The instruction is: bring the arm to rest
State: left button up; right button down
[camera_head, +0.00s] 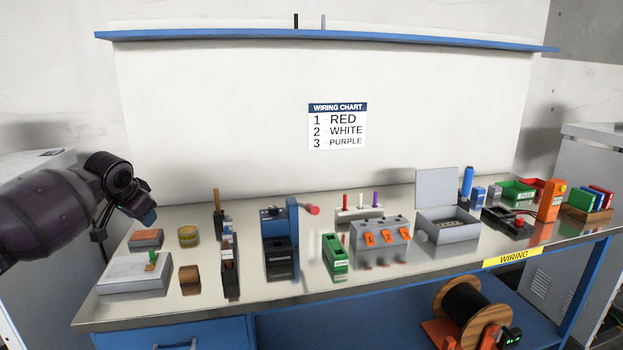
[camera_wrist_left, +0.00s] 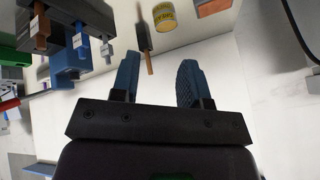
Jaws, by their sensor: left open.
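My left arm comes in from the left in the head view. Its gripper (camera_head: 147,217) hangs above the left end of the metal bench (camera_head: 205,292), near an orange-topped block (camera_head: 146,238) and a yellow tin (camera_head: 188,236). In the left wrist view the two blue fingers of the left gripper (camera_wrist_left: 160,80) stand apart with nothing between them. The yellow tin also shows beyond the fingertips in the left wrist view (camera_wrist_left: 163,15). My right gripper is in neither view.
The bench carries a grey box (camera_head: 135,275), a blue dispenser (camera_head: 278,240), a green box (camera_head: 335,257), a unit with orange switches (camera_head: 380,235) and an open grey case (camera_head: 448,226). A wall panel (camera_head: 220,110) stands behind. A cable spool (camera_head: 470,305) sits below.

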pick_arm(q)
jog(key=s+d+f+m+t+h, duration=0.25)
jog(key=d+f, duration=0.25)
jog(key=d, duration=0.3)
jog(key=s+d+f+m+t+h, duration=0.1)
jog(key=s+d+f+t, duration=0.15)
jog(key=d+f, duration=0.35)
jog(key=s+d+f+t+h, duration=0.2)
jog(key=s+d+f, duration=0.2)
jog(key=s+d, duration=0.15)
jog(key=s+a+f+n+g+y, duration=0.1)
jog(key=s+f, duration=0.5)
jog(key=s, duration=0.6)
jog(key=s+a+f+n+g+y, duration=0.1)
jog(key=s+a+f+n+y, duration=0.1)
jog(key=s+f, duration=0.5)
jog(key=s+a+f+n+y, duration=0.1)
jog(key=s+a+f+n, duration=0.2)
jog(key=s, duration=1.4)
notch_tip(320, 180, down, 4)
jog(key=shift+s+a+f+n+g+y, duration=0.15)
jog(key=shift+s+a+n+g+y, duration=0.05)
jog(key=shift+s+n+g+y, duration=0.2)
